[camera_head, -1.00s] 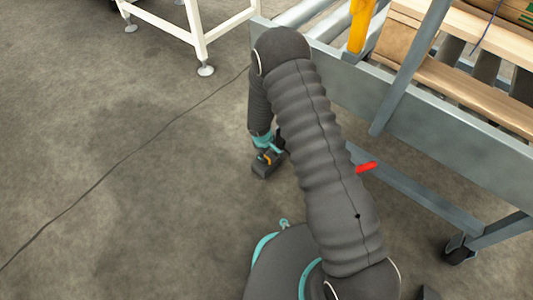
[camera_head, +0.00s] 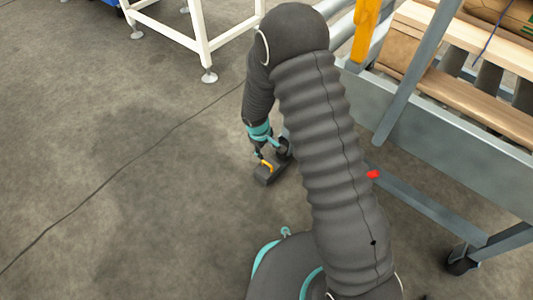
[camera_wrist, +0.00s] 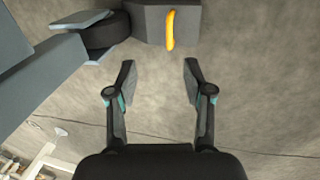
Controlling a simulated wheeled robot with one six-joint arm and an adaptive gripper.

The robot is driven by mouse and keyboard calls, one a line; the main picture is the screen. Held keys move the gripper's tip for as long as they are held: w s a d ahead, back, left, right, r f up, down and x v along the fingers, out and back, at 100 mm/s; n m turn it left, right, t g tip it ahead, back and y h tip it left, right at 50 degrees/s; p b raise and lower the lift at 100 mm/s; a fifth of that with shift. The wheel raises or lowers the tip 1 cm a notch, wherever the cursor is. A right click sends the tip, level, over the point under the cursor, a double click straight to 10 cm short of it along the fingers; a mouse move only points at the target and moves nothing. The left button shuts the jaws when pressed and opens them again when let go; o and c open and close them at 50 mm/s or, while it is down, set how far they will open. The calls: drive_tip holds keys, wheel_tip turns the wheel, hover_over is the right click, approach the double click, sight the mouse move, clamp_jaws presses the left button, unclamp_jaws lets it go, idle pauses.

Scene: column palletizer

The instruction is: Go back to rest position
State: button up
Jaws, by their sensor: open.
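My gripper (camera_wrist: 159,80) is open and empty in the wrist view, with its two dark fingers spread apart over bare floor. In the head view, my bent grey arm (camera_head: 320,140) runs up from the bottom and folds down at the elbow near the top. Its wrist, with a teal band, hangs low at the left of the arm. The gripper fingers are too small and dark there to make out clearly. A dark block with a yellow handle (camera_wrist: 165,18) lies beyond the fingertips, apart from them. It also shows beside the wrist in the head view (camera_head: 271,174).
A grey conveyor frame (camera_head: 460,150) stands at the right, carrying wooden pallet boards (camera_head: 470,100). Its caster wheel (camera_wrist: 105,32) sits beside the block. A white table frame (camera_head: 204,45) stands at the back. The concrete floor (camera_head: 110,180) at the left is clear.

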drive_tip(key=shift+a+r, duration=0.1)
drive_tip(key=shift+r, duration=0.45)
drive_tip(key=shift+s, duration=0.1)
drive_tip(key=s+d+g+h, duration=0.1)
drive_tip(key=s+d+g, duration=0.1)
drive_tip(key=s, duration=0.2)
drive_tip(key=s+d+r+m+t+p, duration=0.2)
drive_tip(key=s+d+r, duration=0.3)
drive_tip(key=r, duration=1)
drive_tip(key=s+d+r+m+t+y+p, duration=0.1)
drive_tip(key=s+d+r+m+p, duration=0.3)
drive_tip(key=s+r, duration=0.6)
drive_tip(key=s+d+r+m+t+y+p, duration=0.1)
drive_tip(key=s+d+r+m, duration=0.3)
drive_tip(key=r, duration=1.8)
drive_tip(key=s+d+t+p, duration=0.1)
drive_tip(key=s+d, duration=0.2)
drive_tip(key=shift+s+d+r+t+p, duration=0.2)
drive_tip(key=shift+r+t+p, duration=0.05)
drive_tip(key=shift+t+p, duration=0.15)
